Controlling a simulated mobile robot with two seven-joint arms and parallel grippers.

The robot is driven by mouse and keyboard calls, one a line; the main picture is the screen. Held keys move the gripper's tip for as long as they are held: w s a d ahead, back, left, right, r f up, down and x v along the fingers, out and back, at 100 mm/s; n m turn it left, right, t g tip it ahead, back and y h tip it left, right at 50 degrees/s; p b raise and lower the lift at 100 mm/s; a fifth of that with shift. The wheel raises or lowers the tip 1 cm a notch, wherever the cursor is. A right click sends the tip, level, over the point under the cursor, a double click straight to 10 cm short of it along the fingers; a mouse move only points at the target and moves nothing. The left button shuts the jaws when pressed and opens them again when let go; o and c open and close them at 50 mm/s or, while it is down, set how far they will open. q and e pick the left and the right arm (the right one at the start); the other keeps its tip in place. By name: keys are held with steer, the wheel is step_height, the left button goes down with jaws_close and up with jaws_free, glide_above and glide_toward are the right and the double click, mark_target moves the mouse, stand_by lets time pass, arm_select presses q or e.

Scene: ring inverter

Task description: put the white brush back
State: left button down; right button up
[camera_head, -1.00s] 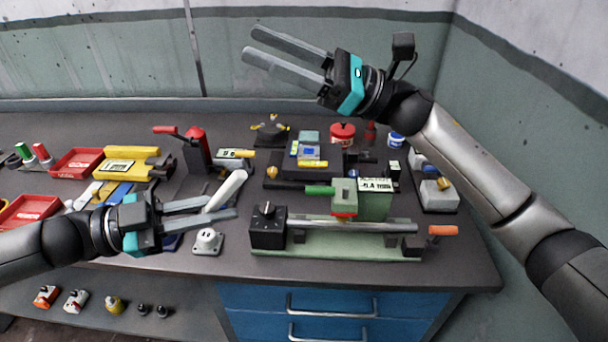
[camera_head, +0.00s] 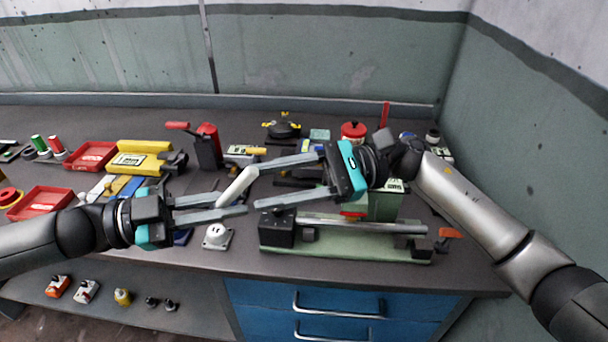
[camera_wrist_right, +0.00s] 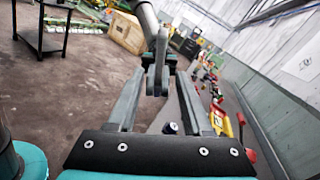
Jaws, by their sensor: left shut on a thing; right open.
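The white brush (camera_head: 238,186) is a pale, slanted bar in the head view, its upper end pointing up and right. My left gripper (camera_head: 232,203) is shut on it near its lower end, holding it over the bench. My right gripper (camera_head: 257,188) points left toward it, with its fingers apart and empty. Its fingertips are close to the brush's upper end; I cannot tell whether they touch it. In the right wrist view my right fingers (camera_wrist_right: 158,85) are spread, with grey finger-like parts between them. The brush's far end is partly hidden by my grippers.
A green fixture (camera_head: 345,249) with a black block stands below my right gripper. A small white socket-like part (camera_head: 217,236) sits near the front edge. Red trays (camera_head: 92,156) and a yellow device (camera_head: 140,160) are on the left. A red-handled black device (camera_head: 206,150) stands behind.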

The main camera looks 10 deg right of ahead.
mark_target(227, 190)
steer(key=a, duration=0.6)
steer(key=shift+s, duration=0.3)
jaws_close()
arm_select(q)
steer(key=c, duration=0.8)
jaws_free()
steer(key=shift+a, duration=0.1)
